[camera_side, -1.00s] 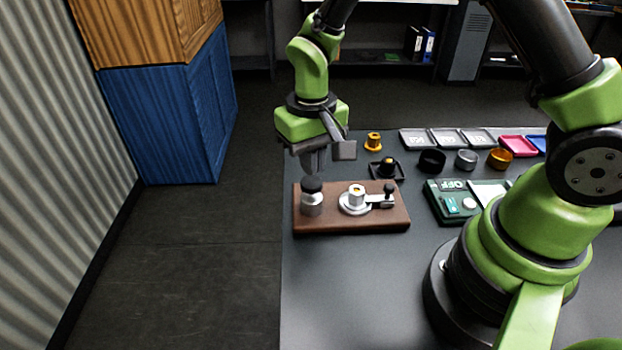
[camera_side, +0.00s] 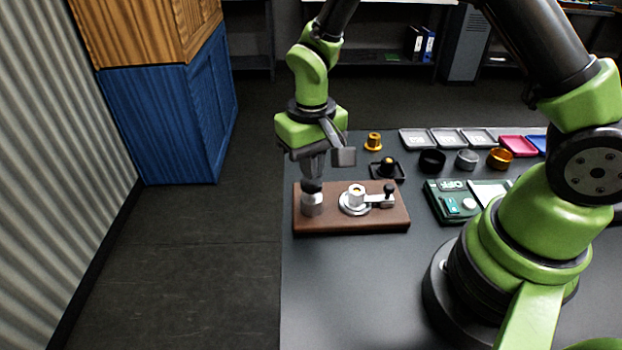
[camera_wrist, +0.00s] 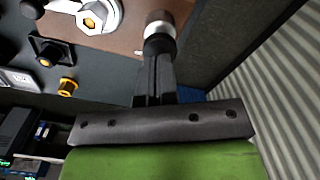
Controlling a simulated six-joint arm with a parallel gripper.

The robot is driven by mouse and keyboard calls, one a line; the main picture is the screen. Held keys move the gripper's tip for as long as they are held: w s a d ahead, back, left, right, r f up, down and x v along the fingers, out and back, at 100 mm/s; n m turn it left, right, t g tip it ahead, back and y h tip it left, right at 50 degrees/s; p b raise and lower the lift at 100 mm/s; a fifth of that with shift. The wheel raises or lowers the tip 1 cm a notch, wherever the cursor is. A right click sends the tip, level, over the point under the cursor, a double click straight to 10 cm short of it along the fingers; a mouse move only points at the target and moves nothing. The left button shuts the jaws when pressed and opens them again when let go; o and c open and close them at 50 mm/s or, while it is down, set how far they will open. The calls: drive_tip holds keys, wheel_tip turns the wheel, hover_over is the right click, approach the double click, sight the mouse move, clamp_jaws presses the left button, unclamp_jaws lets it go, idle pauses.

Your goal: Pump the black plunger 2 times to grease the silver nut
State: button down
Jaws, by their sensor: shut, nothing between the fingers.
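The black plunger (camera_side: 312,187) tops a silver cylinder (camera_side: 312,206) on the left of a brown wooden base (camera_side: 343,225). In the wrist view, the black plunger (camera_wrist: 157,43) sits at my fingertips. My gripper (camera_side: 313,176) points down with its fingers shut and empty. The fingertips are directly over the plunger and appear to touch its top; they partly hide it. The silver nut (camera_side: 356,191) with a gold centre sits on a round silver plate right of the plunger. The nut's six-sided outline (camera_wrist: 93,20) shows in the wrist view.
A small lever with a black knob (camera_side: 388,189) stands right of the nut. Behind the base are a black holder with a gold part (camera_side: 387,168) and an orange part (camera_side: 374,141). A green scale (camera_side: 450,203) lies to the right. The table in front is clear.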

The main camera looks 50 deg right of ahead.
drive_tip(key=shift+f, duration=1.35)
idle(0.3)
drive_tip(key=shift+r, duration=2.7)
wheel_tip(320, 180, up, 6)
drive_tip(key=shift+r, duration=0.1)
